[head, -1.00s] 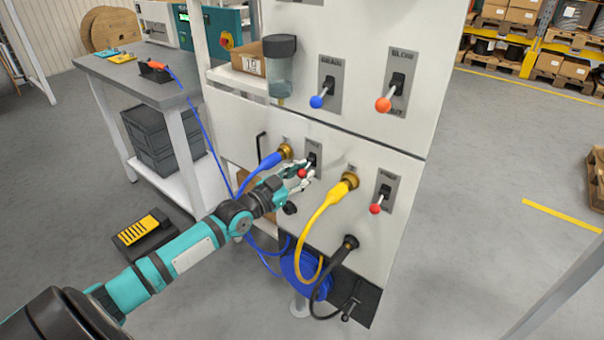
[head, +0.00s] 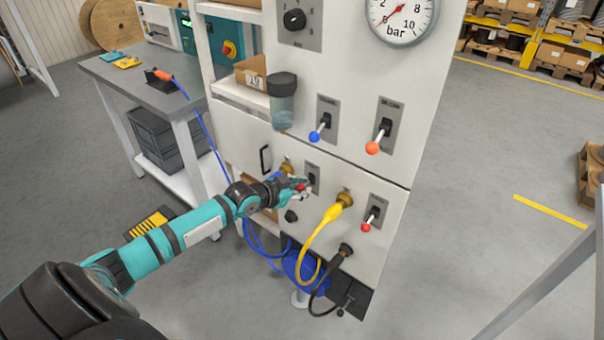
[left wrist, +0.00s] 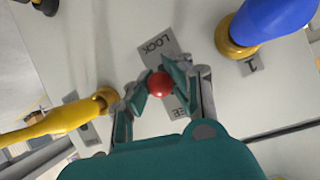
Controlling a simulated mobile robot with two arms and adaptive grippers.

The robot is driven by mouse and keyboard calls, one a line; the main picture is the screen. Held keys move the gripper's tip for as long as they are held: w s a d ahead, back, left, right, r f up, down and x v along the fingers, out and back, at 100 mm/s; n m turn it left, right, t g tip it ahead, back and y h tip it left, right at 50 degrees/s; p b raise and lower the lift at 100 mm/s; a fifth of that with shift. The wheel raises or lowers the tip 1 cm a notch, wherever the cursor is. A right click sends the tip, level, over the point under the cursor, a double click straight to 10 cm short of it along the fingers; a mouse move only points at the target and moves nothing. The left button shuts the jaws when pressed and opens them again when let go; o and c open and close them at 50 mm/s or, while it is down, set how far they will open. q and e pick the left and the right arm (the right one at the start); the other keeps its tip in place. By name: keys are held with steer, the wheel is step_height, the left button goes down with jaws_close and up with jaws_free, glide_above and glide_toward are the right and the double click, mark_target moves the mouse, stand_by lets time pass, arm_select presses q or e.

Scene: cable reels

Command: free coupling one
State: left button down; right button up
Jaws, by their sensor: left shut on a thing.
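My left gripper (head: 301,188) is shut on the red knob (left wrist: 160,85) of a lever on the lower panel. The lever's grey plate (head: 314,173) reads LOCK at one end and, partly covered, FREE at the other; I cannot tell exactly how far the lever is turned. Beside it is the brass coupling marked 1 (left wrist: 232,42), with a blue hose plug (left wrist: 272,20) at it. In the head view my arm hides most of this blue plug; the brass coupling (head: 286,169) still shows. My right gripper is not in view.
A yellow hose (head: 325,222) sits at the brass coupling to the right, beside another red-knobbed lever (head: 367,226). A black hose (head: 335,263) hangs below. Blue- and orange-knobbed levers (head: 373,147) and a gauge (head: 402,15) are above. A workbench (head: 140,85) stands left.

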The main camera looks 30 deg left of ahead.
arm_select(q)
steer(key=r+g+p, duration=0.1)
steer(key=g+p, duration=0.1)
steer(key=p, duration=0.1)
steer(key=shift+w+r, duration=0.15)
steer(key=shift+r, duration=0.25)
steer(key=shift+g+y+p, duration=0.3)
steer(key=shift+g+p, duration=0.9)
steer(key=shift+g, duration=0.1)
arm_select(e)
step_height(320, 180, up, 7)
arm_select(q)
steer(key=shift+w, duration=0.1)
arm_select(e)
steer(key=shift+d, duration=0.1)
arm_select(q)
steer(key=c, duration=1.1)
jaws_free()
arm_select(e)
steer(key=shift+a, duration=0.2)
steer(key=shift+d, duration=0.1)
arm_select(q)
steer(key=v, duration=1.2)
